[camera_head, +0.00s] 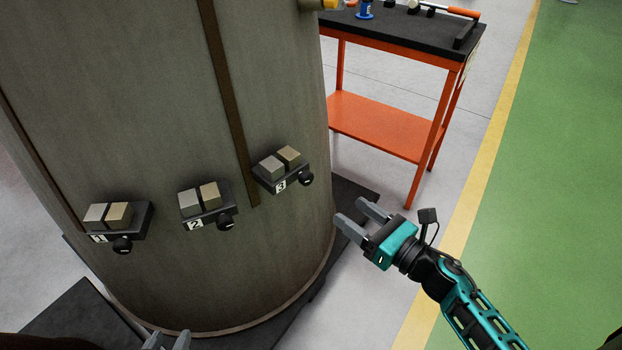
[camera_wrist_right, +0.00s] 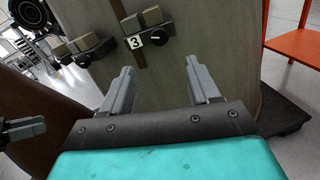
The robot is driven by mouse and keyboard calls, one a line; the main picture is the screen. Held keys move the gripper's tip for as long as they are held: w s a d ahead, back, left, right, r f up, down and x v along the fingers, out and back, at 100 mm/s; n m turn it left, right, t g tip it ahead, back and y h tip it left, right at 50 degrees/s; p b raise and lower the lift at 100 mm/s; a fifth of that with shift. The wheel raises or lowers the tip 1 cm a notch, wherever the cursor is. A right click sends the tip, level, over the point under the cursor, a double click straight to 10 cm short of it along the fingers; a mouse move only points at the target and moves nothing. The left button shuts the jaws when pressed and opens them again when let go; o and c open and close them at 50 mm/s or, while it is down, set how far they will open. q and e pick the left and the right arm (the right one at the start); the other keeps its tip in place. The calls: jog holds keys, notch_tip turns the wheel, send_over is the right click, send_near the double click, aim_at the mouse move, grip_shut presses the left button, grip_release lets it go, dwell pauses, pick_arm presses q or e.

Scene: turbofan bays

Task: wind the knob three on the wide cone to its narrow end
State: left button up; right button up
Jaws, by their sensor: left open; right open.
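The wide cone (camera_head: 150,110) is a large grey-brown body filling the left of the head view. Knob three (camera_head: 306,179) is a small black knob on a dark bracket with two blocks and a "3" label, rightmost of three such units. It also shows in the right wrist view (camera_wrist_right: 157,34), ahead of the fingers, with a small pale mark. My right gripper (camera_head: 350,210) is open and empty, right of and slightly below knob three, apart from it. My left gripper (camera_head: 168,341) is open, only its fingertips showing at the bottom edge. Which end is narrow is not clear.
Knob two (camera_head: 225,223) and knob one (camera_head: 122,245) sit on similar brackets to the left. An orange cart (camera_head: 380,126) with a black top carrying tools stands behind right. Dark base plates (camera_head: 350,192) lie around the cone's foot. Floor to the right is clear.

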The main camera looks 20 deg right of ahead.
aim_at(309, 181)
jog(key=x, duration=1.2)
jog(key=shift+w, duration=0.1)
jog(key=c, duration=1)
